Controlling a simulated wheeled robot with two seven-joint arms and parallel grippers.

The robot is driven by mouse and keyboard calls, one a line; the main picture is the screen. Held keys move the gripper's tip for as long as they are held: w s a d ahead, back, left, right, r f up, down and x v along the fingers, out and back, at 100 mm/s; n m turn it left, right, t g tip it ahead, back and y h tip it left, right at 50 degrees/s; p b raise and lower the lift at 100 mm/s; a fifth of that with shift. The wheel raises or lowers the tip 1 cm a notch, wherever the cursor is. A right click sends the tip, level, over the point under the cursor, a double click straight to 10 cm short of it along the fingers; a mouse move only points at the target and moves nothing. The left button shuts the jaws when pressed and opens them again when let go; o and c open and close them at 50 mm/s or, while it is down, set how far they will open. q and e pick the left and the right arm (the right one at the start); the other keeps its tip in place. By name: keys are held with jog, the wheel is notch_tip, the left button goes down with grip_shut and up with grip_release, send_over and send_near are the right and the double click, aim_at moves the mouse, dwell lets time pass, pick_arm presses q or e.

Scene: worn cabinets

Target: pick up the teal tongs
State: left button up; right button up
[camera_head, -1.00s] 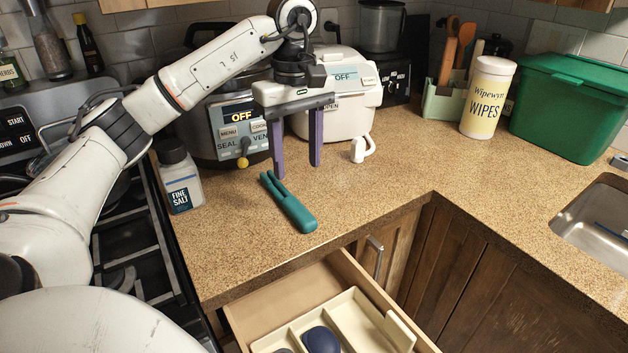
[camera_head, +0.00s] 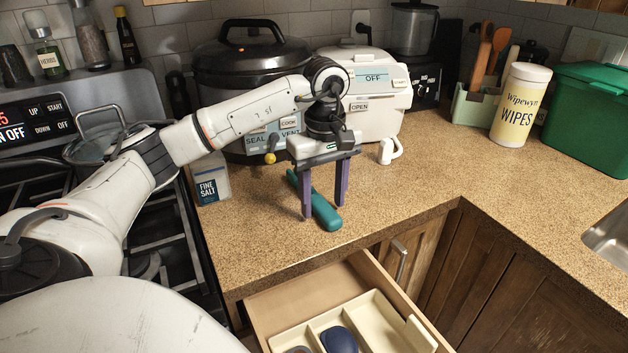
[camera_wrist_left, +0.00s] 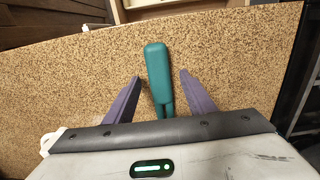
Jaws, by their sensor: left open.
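The teal tongs (camera_head: 325,212) lie flat on the speckled counter near its front edge, handle end toward the drawer. My left gripper (camera_head: 323,212) is open and points down over the tongs, with one purple finger on each side of them in the head view. In the left wrist view the tongs (camera_wrist_left: 158,75) lie between the two spread fingers (camera_wrist_left: 158,92), and their far part is hidden by the gripper body. I cannot tell how high the fingertips are above the counter. My right gripper is not in view.
An open drawer (camera_head: 262,309) with a cream tray is below the counter edge. A salt container (camera_head: 209,188) stands left of the gripper. A dark cooker (camera_head: 250,70) and a white appliance (camera_head: 385,103) stand behind it.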

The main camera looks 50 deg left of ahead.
pick_arm(q)
jog(key=shift+f, duration=0.2)
dwell(0.5)
jog(key=c, duration=1.2)
